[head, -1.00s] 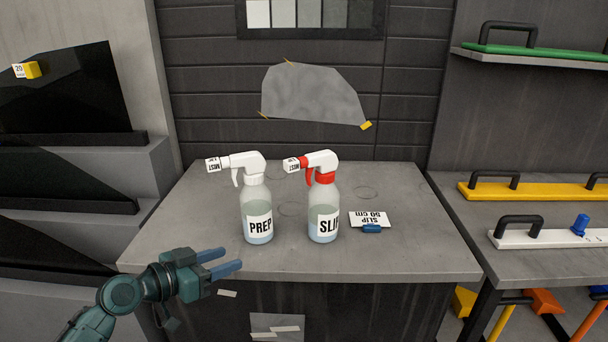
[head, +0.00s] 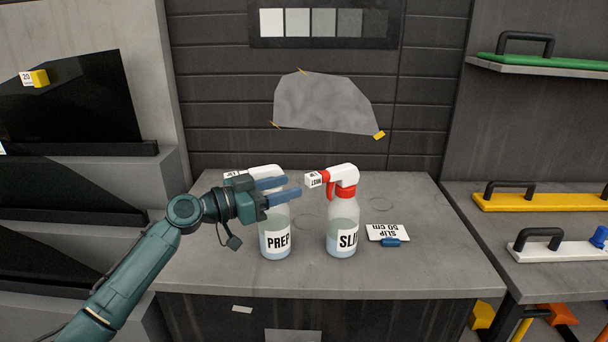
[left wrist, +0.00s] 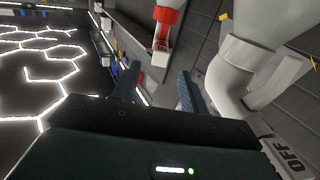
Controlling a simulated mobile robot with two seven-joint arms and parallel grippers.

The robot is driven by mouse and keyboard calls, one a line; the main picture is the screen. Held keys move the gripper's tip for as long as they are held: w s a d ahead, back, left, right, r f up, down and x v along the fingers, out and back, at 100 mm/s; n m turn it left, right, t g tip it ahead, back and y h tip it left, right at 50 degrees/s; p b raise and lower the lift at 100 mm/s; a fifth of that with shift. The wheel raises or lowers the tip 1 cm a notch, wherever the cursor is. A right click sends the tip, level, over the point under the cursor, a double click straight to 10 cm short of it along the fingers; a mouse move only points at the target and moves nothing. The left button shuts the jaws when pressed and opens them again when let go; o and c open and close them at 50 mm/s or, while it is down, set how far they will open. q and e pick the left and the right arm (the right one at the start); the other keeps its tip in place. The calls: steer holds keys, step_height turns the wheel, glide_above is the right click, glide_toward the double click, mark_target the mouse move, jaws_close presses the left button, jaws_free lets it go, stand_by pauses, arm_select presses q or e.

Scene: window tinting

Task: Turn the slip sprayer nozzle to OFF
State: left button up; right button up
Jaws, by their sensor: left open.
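The slip sprayer (head: 343,225) stands upright on the grey bench, a clear bottle with bluish liquid, a SLIP label and a red-and-white head. Its nozzle (head: 315,180) points left, and a face marked MIST shows. In the left wrist view its red part (left wrist: 166,15) is at the top, beyond my fingers. My left gripper (head: 293,188) is open and empty, in front of the prep sprayer (head: 275,240) and left of the slip nozzle, apart from it in the picture. The prep sprayer's head is partly hidden; a nozzle face marked OFF (left wrist: 293,156) shows in the left wrist view. My right gripper is not in view.
A SLIP 50 cm card (head: 385,231) with a blue clip (head: 391,243) lies right of the slip sprayer. The bench (head: 420,275) is clear in front. A grey film sheet (head: 325,102) is taped to the back wall. Shelves with handled tools stand at the right.

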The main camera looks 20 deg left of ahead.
mark_target(307, 181)
arm_select(q)
steer(key=p+x, duration=0.1)
steer(key=x, duration=0.4)
steer(key=shift+w+d, duration=0.1)
steer(key=shift+c, duration=0.5)
jaws_close()
